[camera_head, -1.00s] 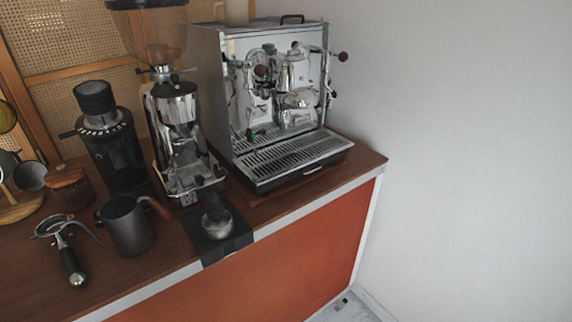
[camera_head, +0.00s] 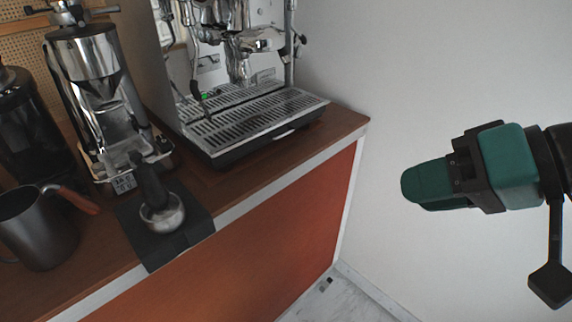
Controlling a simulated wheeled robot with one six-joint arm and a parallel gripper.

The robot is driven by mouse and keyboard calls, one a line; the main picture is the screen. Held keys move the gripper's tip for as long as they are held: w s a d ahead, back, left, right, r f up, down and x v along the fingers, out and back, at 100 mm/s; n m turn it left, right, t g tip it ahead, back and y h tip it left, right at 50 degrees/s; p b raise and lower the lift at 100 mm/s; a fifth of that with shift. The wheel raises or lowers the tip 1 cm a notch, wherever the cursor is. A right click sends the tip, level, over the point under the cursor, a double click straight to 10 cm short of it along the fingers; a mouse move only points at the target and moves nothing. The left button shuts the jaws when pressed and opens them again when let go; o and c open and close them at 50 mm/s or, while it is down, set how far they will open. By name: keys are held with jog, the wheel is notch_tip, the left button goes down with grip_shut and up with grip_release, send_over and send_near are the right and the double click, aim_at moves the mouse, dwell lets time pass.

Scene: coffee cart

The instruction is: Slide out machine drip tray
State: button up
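The machine drip tray (camera_head: 262,112) is a slotted metal grate over a dark front edge, at the base of the espresso machine (camera_head: 235,40). It sits in the machine, and a pale handle strip shows on its front. My gripper (camera_head: 412,188), green and black, is in the air to the right of the counter, in front of the white wall. It points left and is apart from the tray. I see its fingers from the side, so the gap between them is hidden. Nothing shows held at its tips.
A portafilter (camera_head: 163,213) rests on a black mat (camera_head: 138,236) at the counter's front edge. A grinder (camera_head: 92,75) stands left of the machine, and a dark pitcher (camera_head: 40,235) at the far left. The space before the tray is clear.

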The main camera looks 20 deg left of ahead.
jog(key=w+a+f+m+t+y+b, duration=0.2)
jog(key=w+a+f+m+y+b, duration=0.2)
jog(key=w+a+f+y+b, duration=0.45)
jog(key=m+t+p, duration=0.5)
jog(key=m, duration=0.2)
send_near(263, 121)
jog(key=w, duration=0.1)
jog(key=w+a, duration=0.2)
jog(key=w, duration=0.1)
jog(key=shift+a+f, duration=0.2)
jog(key=shift+f, duration=0.2)
grip_shut()
